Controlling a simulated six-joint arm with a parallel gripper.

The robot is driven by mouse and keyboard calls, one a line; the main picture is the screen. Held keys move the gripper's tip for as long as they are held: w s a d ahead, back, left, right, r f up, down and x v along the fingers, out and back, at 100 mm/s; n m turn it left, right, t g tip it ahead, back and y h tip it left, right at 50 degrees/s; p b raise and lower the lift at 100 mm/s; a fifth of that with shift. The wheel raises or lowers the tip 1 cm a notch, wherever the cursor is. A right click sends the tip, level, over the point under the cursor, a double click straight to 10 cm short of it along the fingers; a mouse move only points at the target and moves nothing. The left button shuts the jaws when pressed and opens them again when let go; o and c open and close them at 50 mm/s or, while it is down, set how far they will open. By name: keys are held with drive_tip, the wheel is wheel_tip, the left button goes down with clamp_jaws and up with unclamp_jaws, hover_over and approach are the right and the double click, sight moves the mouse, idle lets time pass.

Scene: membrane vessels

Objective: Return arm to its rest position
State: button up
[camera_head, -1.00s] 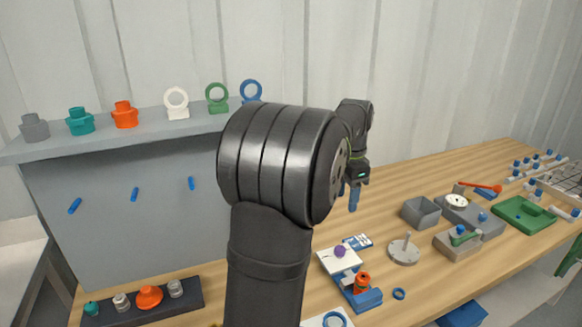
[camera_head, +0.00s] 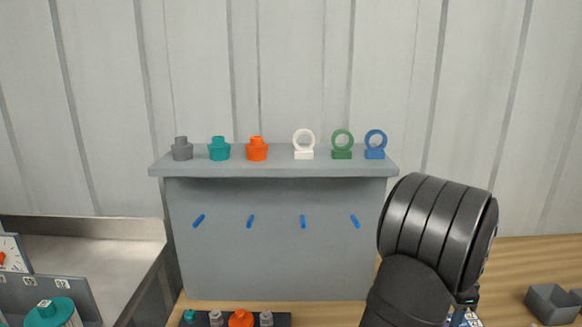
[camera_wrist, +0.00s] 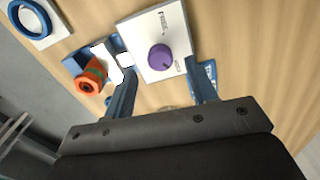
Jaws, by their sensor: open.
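My gripper (camera_wrist: 160,66) is open in the wrist view, with its two blue fingers apart and nothing between them. It hangs above the wooden table, pointing down at a white box (camera_wrist: 142,30) with a purple knob (camera_wrist: 160,57). The box shows between and beyond the fingertips; I cannot tell the height above it. In the head view my large dark arm link stands at the right and hides most of the gripper.
An orange fitting (camera_wrist: 89,84) sits in a blue holder left of the fingers. A blue ring (camera_wrist: 28,18) lies on a white plate. The head view shows a grey shelf (camera_head: 275,170) with several fittings and rings, a dark rack (camera_head: 282,320) below, and a grey bin (camera_head: 549,304) at right.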

drive_tip(key=shift+f, duration=1.65)
wheel_tip(320, 180, up, 17)
wheel_tip(320, 180, down, 17)
drive_tip(key=shift+f, duration=0.15)
drive_tip(key=shift+r+n, duration=0.2)
drive_tip(key=shift+n, duration=0.6)
drive_tip(key=n, duration=1.1)
drive_tip(key=shift+n, duration=2.6)
